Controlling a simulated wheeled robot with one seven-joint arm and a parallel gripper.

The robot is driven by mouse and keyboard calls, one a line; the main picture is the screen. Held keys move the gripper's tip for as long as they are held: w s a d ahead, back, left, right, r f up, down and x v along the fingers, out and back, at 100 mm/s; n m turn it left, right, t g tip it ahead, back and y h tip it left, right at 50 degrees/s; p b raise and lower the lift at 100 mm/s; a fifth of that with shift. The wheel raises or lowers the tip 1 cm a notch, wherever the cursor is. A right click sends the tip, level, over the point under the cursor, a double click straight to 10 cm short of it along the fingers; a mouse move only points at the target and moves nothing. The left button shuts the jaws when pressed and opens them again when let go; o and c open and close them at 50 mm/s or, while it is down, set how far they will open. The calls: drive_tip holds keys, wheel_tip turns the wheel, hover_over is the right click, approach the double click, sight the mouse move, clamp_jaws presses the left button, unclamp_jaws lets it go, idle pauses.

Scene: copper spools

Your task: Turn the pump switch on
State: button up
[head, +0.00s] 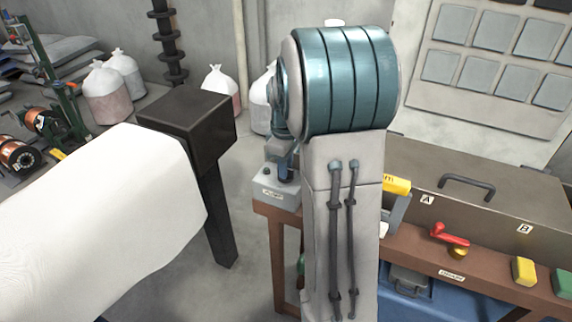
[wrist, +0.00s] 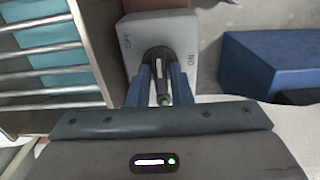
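The pump switch is a pale box (head: 277,190) labelled PUMP, on the left end of the brown bench in the head view. In the wrist view its pale box (wrist: 160,35) shows OFF at the left and ON at the right. A dark lever (wrist: 160,58) stands on it, with a green spot near its lower end. My gripper (wrist: 161,75) has its two blue fingers close together, one on each side of the lever, and looks shut on it. In the head view my gripper (head: 284,165) is above the box, and my arm hides part of it.
A brown case (head: 480,195) marked A and B stands on the bench (head: 400,240) to the right. A red-handled valve (head: 449,236) and yellow and green blocks are near the front edge. In the wrist view a blue block (wrist: 262,62) lies right of the box, and a barred rack (wrist: 50,75) left.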

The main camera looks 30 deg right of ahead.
clamp_jaws()
drive_tip(key=shift+m, duration=0.3)
drive_tip(key=m, duration=0.3)
drive_tip(key=shift+m, duration=0.3)
drive_tip(key=m, duration=0.3)
drive_tip(key=shift+m, duration=0.4)
drive_tip(key=m, duration=0.3)
drive_tip(key=shift+r+m, duration=0.1)
drive_tip(key=shift+m, duration=0.2)
drive_tip(key=m, duration=0.6)
drive_tip(key=shift+p, duration=0.35)
drive_tip(key=shift+w+m, duration=0.1)
drive_tip(key=shift+m, duration=0.2)
